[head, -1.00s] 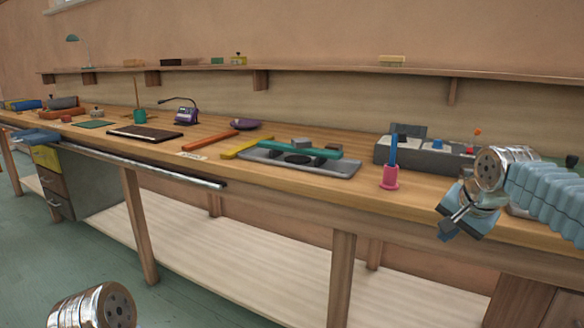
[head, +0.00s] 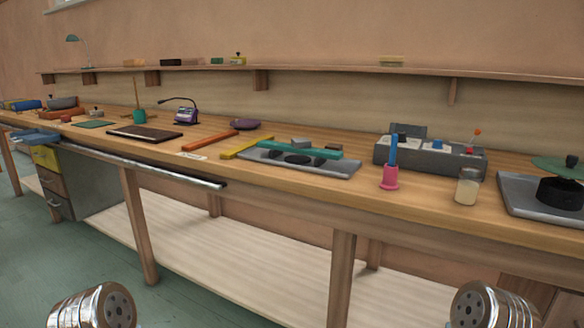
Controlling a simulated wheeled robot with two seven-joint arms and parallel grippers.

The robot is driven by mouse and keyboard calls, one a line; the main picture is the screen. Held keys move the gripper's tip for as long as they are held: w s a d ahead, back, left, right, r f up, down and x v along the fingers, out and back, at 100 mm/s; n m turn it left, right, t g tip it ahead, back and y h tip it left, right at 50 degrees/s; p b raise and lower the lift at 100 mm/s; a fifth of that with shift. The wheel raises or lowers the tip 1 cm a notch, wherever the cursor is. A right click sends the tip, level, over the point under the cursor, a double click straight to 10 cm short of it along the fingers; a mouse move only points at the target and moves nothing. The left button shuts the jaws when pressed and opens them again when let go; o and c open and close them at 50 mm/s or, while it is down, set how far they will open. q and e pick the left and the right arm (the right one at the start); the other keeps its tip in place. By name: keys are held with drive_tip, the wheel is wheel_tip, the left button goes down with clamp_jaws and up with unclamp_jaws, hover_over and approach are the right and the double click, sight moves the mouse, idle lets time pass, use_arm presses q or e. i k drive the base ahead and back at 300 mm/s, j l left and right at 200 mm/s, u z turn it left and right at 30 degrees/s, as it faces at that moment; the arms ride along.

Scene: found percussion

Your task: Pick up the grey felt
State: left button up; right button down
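I cannot tell for sure which thing is the grey felt. A small grey block (head: 301,143) lies at the back of a grey tray (head: 262,160) on the workbench, behind a teal bar (head: 310,151). A grey roll (head: 63,102) lies at the far left end of the bench, on or behind an orange-brown one. Neither gripper is in view. Only rounded metal parts of my arms show at the bottom left and bottom right, below and in front of the bench.
A pink holder with a blue stick (head: 390,178), a glass jar (head: 467,187), a grey control box (head: 430,157) and a tray with a black drum shape (head: 560,193) stand on the right. Yellow (head: 246,147) and orange bars lie mid-bench. The bench's front edge has free strips.

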sight(301, 144)
drive_tip(key=j+z, duration=0.2)
drive_tip(key=z, duration=0.7)
drive_tip(key=j+z, duration=0.35)
drive_tip(key=j, duration=0.15)
drive_tip(key=j+z, duration=0.35)
drive_tip(key=j, duration=0.15)
drive_tip(key=k+j+z, duration=0.15)
drive_tip(key=j+z, duration=0.15)
drive_tip(key=j, duration=0.15)
